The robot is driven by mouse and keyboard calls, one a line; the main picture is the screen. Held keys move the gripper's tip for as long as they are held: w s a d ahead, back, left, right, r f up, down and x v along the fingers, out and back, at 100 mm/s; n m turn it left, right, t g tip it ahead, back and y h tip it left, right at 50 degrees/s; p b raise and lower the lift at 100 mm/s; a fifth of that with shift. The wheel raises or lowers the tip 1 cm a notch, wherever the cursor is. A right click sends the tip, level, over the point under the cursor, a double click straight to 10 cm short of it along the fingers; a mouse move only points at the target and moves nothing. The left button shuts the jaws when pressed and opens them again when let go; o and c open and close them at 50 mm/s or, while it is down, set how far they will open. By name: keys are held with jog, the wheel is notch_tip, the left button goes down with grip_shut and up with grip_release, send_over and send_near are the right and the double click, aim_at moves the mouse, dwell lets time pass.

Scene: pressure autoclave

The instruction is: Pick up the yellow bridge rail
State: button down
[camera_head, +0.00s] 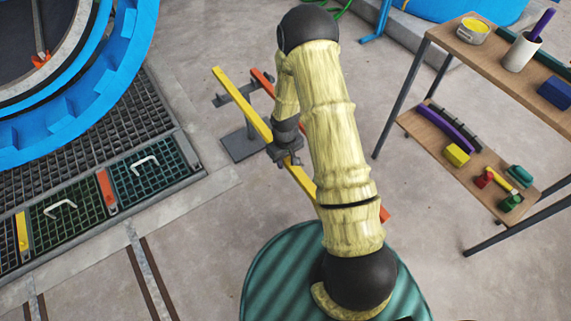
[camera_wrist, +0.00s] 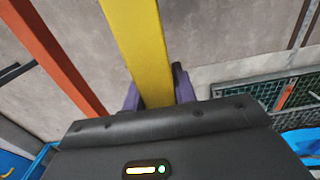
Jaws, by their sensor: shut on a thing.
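The yellow bridge rail (camera_head: 240,100) is a long straight bar running from upper left to lower right in the head view. My gripper (camera_head: 287,156) is around the rail near its middle, partly hidden by my arm. In the wrist view, the yellow rail (camera_wrist: 138,40) passes between the two purple fingers of my gripper (camera_wrist: 158,95), which are shut on it. The rail's far end lies over or beside a grey stand (camera_head: 246,142); whether it touches the stand I cannot tell. My arm covers part of the rail's lower right.
An orange-red rail (camera_head: 262,82) runs beside the yellow one, also in the wrist view (camera_wrist: 48,50). A wooden two-tier shelf (camera_head: 500,80) with small items stands right. A large blue ring (camera_head: 125,70) and floor grates (camera_head: 150,170) lie left. Concrete floor is open between.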

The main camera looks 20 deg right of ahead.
jog(key=shift+r, duration=0.85)
jog(key=r+m, duration=0.1)
jog(key=r, duration=0.2)
jog(key=w+r+m, duration=0.1)
jog(key=r, duration=0.2)
jog(key=w+r+m, duration=0.1)
jog(key=r, duration=0.2)
jog(key=shift+w+r, duration=0.1)
jog(key=shift+w, duration=0.1)
jog(key=shift+r+m, duration=0.25)
jog(key=shift+m, duration=0.05)
